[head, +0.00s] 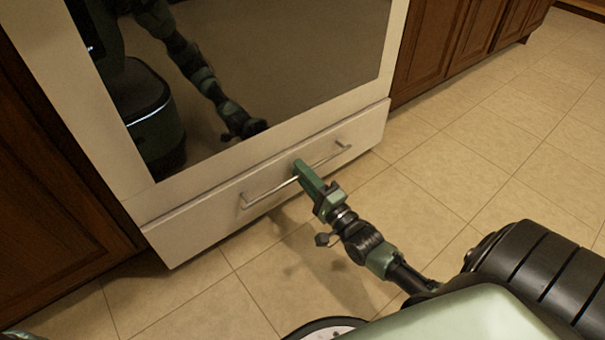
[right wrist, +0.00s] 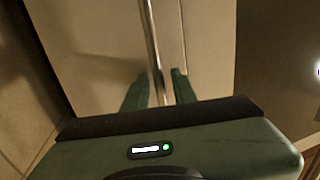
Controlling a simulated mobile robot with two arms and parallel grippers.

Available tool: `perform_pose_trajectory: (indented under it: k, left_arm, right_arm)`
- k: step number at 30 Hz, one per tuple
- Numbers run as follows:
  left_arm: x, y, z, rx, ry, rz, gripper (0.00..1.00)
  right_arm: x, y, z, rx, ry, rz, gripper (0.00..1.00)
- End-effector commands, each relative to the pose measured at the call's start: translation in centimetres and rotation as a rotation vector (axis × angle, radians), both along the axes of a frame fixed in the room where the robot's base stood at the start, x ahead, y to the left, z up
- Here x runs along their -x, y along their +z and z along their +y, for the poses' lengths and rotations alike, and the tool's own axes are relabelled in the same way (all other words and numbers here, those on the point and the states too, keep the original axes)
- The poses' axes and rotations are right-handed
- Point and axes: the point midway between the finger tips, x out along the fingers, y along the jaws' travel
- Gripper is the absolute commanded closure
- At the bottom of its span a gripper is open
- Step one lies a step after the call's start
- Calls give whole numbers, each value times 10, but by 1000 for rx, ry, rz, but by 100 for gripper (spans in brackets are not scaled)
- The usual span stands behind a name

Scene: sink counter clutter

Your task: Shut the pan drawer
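The pan drawer (head: 215,220) is the wide white front below the oven door, with a straight metal bar handle (head: 258,195). Its front seems to stand only slightly out from the oven; the exact gap is hard to tell. My right gripper (head: 299,167) is at the middle of the handle. In the right wrist view the handle (right wrist: 152,45) runs between the two green fingers (right wrist: 159,88). The fingers are apart, one on each side of the bar, with a small gap visible on the right. My left gripper is not in view; only a small green piece shows at the lower left corner.
The white oven (head: 397,40) has a dark glass door (head: 300,60) that reflects my arm and body. Dark wood cabinets stand on the left (head: 50,200) and right (head: 430,50). The tiled floor (head: 500,150) is clear in front and to the right.

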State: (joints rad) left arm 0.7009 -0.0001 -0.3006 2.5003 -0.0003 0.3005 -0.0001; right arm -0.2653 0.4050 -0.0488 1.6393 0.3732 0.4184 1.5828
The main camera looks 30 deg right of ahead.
Motion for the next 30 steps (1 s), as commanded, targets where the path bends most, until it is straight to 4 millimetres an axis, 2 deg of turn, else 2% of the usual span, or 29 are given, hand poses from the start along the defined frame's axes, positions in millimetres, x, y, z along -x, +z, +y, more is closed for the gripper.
perform_pose_trajectory:
  k: [1,2,3,30]
  left_arm:
    - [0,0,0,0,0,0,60]
    - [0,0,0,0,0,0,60]
    - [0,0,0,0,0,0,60]
    - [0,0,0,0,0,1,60]
  right_arm:
    - [0,0,0,0,0,0,91]
    - [0,0,0,0,0,0,99]
    - [0,0,0,0,0,0,100]
    - [0,-1,0,0,0,1,100]
